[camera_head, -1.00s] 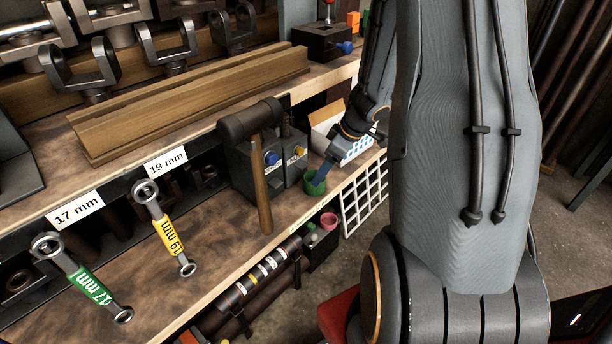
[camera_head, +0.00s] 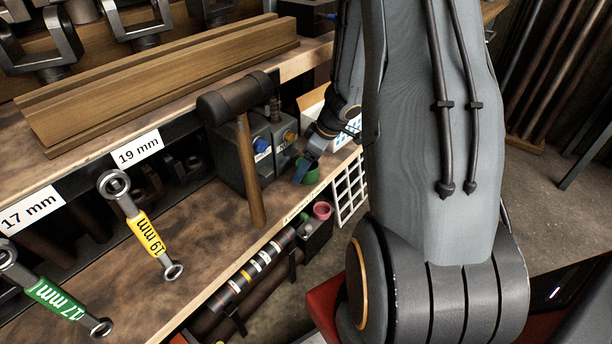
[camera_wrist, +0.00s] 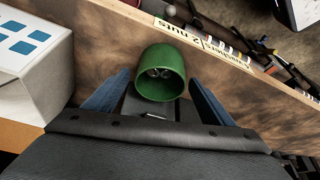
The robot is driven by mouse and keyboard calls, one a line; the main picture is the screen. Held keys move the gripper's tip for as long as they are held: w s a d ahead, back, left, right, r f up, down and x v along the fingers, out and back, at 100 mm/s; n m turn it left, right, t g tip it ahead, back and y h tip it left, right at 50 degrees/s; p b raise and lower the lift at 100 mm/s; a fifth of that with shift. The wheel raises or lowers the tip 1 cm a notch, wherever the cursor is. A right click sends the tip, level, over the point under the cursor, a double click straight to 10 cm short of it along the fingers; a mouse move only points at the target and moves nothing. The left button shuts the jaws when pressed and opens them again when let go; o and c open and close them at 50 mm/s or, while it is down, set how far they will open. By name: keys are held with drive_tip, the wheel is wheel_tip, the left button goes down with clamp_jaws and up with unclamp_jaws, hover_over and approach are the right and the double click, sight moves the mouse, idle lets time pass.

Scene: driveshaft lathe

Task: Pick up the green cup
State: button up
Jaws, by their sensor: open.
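The green cup (camera_head: 306,172) stands near the front edge of the wooden shelf, beside the grey box. In the wrist view the green cup (camera_wrist: 161,74) shows its open mouth, with small metallic items inside. My gripper (camera_head: 308,160) is at the cup in the head view. In the wrist view my gripper (camera_wrist: 158,92) has its two blue fingers spread apart, one on each side of the cup. The near part of the cup lies between the fingers, and a gap shows on each side.
A white box with blue squares (camera_wrist: 30,62) stands left of the cup in the wrist view. A hammer (camera_head: 250,165) leans against the grey box (camera_head: 228,150). A pink cup (camera_head: 322,210) sits lower, below the shelf edge. The bare shelf (camera_head: 200,230) has free room.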

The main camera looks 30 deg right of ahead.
drive_tip(key=c, duration=1.3)
drive_tip(key=shift+o, duration=0.2)
